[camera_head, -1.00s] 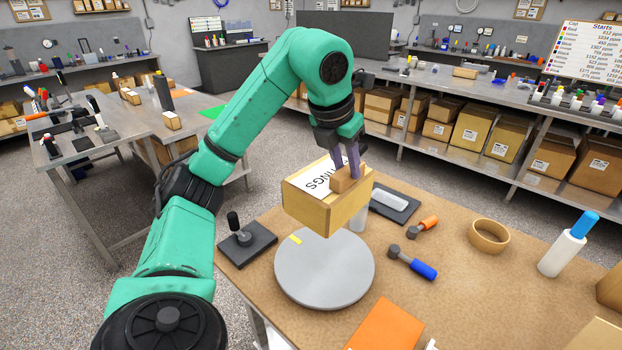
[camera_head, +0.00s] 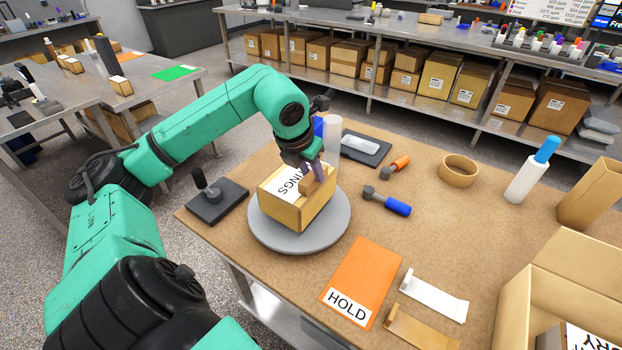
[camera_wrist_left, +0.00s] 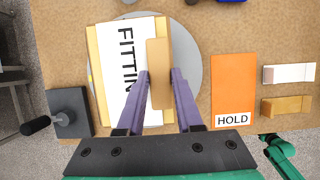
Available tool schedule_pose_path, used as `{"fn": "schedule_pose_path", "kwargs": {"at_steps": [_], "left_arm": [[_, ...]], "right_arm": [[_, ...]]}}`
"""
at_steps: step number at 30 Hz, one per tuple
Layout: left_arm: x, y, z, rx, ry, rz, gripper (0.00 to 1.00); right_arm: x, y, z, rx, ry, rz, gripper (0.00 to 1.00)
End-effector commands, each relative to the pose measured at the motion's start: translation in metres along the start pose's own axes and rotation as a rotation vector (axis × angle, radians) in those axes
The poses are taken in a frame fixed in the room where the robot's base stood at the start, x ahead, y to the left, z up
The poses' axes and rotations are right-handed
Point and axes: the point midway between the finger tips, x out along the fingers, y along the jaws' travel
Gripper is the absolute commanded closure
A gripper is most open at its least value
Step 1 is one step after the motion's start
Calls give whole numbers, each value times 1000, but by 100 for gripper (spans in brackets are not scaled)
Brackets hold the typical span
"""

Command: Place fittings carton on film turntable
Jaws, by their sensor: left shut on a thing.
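The fittings carton (camera_head: 291,213) is a tan box with a white label and a raised tan grip block on top. It is over the round grey film turntable (camera_head: 339,222) and appears to rest on it, a little toward its left side. My left gripper (camera_head: 318,175) is shut on the grip block from above. In the left wrist view the purple fingers (camera_wrist_left: 160,85) are on both sides of the block, and the carton label (camera_wrist_left: 125,60) reads "FITTIN". The turntable rim (camera_wrist_left: 190,75) shows mostly right of the carton there. My right gripper is not in view.
A black stand with a knob (camera_head: 215,200) is left of the turntable. An orange HOLD card (camera_head: 362,280) lies at front right. A white cylinder (camera_head: 332,140) with something blue beside it stands behind. Blue and orange tools, a tape ring (camera_head: 459,171) and an open box (camera_head: 560,280) are farther right.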

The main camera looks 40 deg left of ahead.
Motion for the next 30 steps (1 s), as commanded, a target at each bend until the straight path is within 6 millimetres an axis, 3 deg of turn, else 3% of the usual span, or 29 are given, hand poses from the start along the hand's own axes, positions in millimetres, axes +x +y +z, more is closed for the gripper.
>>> {"fn": "schedule_pose_path", "kwargs": {"at_steps": [3, 13, 14, 16, 25, 30], "left_arm": [[14, 0, -6, 0, 0, 0, 100], [17, 0, -7, 0, -3, 0, 100], [18, 0, -8, 0, 1, 0, 62], [17, 0, -7, 0, 1, -1, 35], [16, 0, -7, 0, 1, -1, 35], [0, 1, -6, 0, -4, 3, 35]], "right_arm": [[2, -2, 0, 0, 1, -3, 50], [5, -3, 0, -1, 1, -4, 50], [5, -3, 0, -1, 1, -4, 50], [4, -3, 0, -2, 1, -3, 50], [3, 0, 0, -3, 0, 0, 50], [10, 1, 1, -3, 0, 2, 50]]}}
